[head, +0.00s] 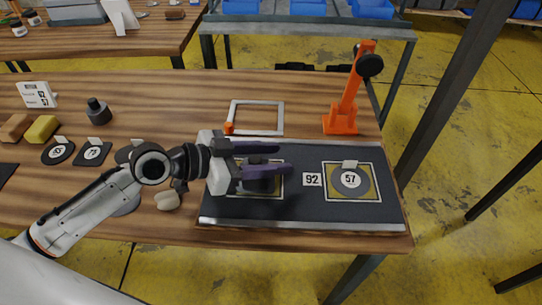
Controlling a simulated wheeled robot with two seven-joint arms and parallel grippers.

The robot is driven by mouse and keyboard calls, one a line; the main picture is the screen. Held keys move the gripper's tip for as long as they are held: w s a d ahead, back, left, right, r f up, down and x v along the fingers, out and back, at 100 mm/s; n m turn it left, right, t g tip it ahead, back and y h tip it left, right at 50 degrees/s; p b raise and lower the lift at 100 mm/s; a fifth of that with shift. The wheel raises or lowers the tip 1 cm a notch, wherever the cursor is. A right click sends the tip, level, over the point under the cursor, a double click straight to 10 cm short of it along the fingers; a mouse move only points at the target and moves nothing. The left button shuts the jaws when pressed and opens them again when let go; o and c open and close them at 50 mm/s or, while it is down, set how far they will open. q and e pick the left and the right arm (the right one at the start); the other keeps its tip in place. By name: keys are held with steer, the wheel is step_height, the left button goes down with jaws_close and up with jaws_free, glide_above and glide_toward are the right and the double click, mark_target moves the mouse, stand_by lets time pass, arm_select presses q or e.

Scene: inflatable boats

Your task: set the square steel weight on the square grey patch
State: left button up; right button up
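A dark weight with a knob (258,186) stands on the left white-bordered area (277,191) of the black mat. It is partly hidden by my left gripper (281,158), so I cannot tell for certain that it is square. The patch under it is mostly covered. My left gripper is open, its two purple-grey fingers apart, one passing over the weight. I cannot tell whether they touch it. A square dark patch with a number label (92,152) lies on the table at the left. My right gripper is not in view.
A round grey patch labelled 57 (351,180) lies on the mat's right area, beside a 92 label (312,180). A dark knobbed weight (97,110), yellow block (42,129), grey frame (281,120) and orange stand (341,122) are around.

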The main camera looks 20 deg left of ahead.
mark_target(254, 159)
arm_select(q)
steer(key=shift+r, duration=0.15)
steer(key=b+v, duration=0.1)
steer(key=v, duration=0.8)
steer(key=shift+s+a+r, duration=0.1)
steer(key=shift+s+a, duration=0.2)
steer(key=shift+v, duration=1.1)
steer(key=shift+r, duration=0.1)
